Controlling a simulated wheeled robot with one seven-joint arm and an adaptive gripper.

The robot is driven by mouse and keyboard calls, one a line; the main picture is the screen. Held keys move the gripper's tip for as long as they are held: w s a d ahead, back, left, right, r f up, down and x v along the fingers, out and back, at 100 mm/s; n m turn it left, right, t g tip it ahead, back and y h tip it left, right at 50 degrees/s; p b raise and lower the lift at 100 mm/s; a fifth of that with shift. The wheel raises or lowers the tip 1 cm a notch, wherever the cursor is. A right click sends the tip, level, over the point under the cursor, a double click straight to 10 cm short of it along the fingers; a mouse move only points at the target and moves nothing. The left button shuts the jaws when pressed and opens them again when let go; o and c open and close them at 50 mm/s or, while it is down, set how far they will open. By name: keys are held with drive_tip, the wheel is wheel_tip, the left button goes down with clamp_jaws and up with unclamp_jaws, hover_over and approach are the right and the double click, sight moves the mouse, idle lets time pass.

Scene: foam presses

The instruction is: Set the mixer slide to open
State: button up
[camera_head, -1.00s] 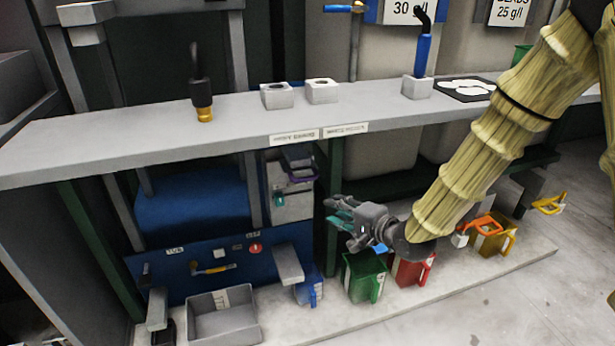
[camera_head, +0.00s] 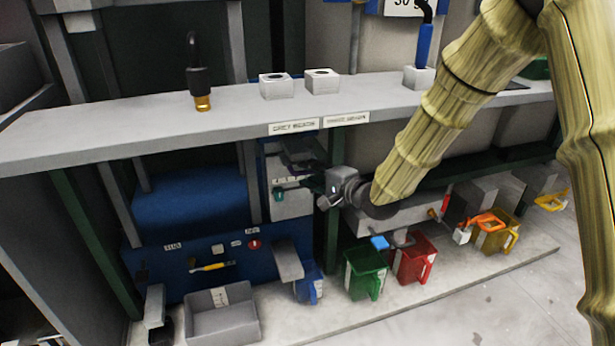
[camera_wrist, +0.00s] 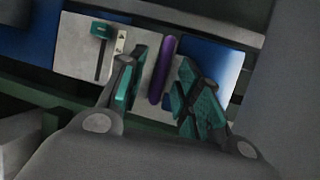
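A light grey panel (camera_head: 290,205) is mounted under the shelf. In the wrist view the panel (camera_wrist: 78,50) has a dark slot with a teal slide knob (camera_wrist: 102,30) at one end of it. The knob also shows in the head view (camera_head: 279,195). A purple bar (camera_wrist: 162,68) stands on the right part of the panel. My gripper (camera_wrist: 162,75) is open, with teal finger pads either side of the purple bar in the picture; I cannot tell how far in front of it they are.
The shelf (camera_head: 150,130) runs above the panel. A green post (camera_head: 332,230) stands right of it. Blue (camera_head: 309,290), green (camera_head: 366,270) and red (camera_head: 415,258) jugs and a grey bin (camera_head: 222,318) stand on the ledge below.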

drive_tip(key=shift+x, duration=0.95)
drive_tip(key=shift+c, duration=0.4)
clamp_jaws()
drive_tip(key=shift+s, duration=0.1)
